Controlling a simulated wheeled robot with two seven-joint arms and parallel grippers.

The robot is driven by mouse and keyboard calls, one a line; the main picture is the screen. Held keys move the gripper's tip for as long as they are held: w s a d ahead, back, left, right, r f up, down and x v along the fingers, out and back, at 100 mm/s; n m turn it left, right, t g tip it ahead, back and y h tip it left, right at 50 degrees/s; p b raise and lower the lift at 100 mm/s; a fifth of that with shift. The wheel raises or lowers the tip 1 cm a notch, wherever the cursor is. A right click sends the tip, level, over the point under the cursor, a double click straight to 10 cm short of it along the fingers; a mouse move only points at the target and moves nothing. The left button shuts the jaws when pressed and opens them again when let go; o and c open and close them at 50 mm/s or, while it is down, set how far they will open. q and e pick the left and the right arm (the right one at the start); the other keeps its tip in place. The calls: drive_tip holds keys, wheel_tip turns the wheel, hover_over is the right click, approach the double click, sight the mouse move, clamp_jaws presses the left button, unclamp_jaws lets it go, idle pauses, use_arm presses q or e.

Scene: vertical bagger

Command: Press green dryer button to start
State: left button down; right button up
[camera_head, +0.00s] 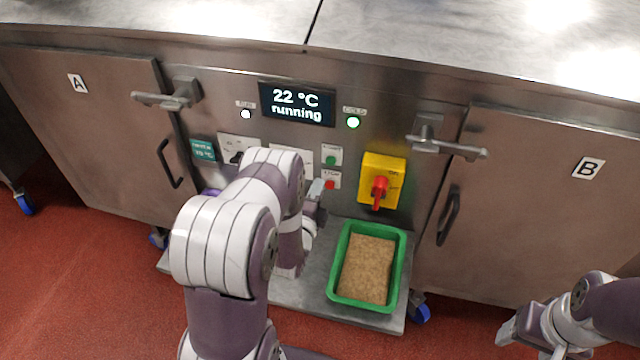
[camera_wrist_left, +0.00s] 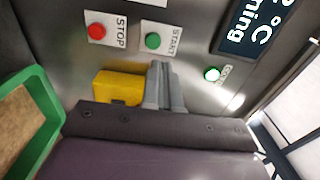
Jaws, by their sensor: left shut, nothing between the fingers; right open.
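The green START button (camera_head: 331,160) sits on the dryer's front panel, above the red STOP button (camera_head: 331,185). In the left wrist view the green button (camera_wrist_left: 153,41) and the red button (camera_wrist_left: 96,31) are both in plain sight. My left gripper (camera_head: 317,187) is shut and empty, in front of the panel near the buttons. In the wrist view its fingertips (camera_wrist_left: 160,66) lie just below the START label, visibly apart from the green button in the picture. The display (camera_head: 297,104) reads "22 °C running". My right gripper (camera_head: 523,336) is open and empty at lower right.
A yellow switch box (camera_head: 384,167) with a red handle is right of the buttons. A green tray (camera_head: 335,283) of brown material stands on the metal shelf below. Doors A (camera_head: 92,120) and B (camera_head: 545,215) have protruding handles. A green lamp (camera_head: 353,122) is lit.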

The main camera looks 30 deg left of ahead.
use_arm(q)
drive_tip(key=s, duration=0.3)
drive_tip(key=s+d+b, duration=0.1)
drive_tip(key=s, duration=0.1)
drive_tip(key=shift+f, duration=0.3)
use_arm(e)
drive_tip(key=shift+w+a+f, duration=0.15)
drive_tip(key=shift+w+f, duration=0.55)
drive_tip(key=shift+f, duration=0.15)
use_arm(q)
drive_tip(key=shift+w, duration=0.1)
use_arm(e)
drive_tip(key=shift+w, duration=0.1)
idle(0.6)
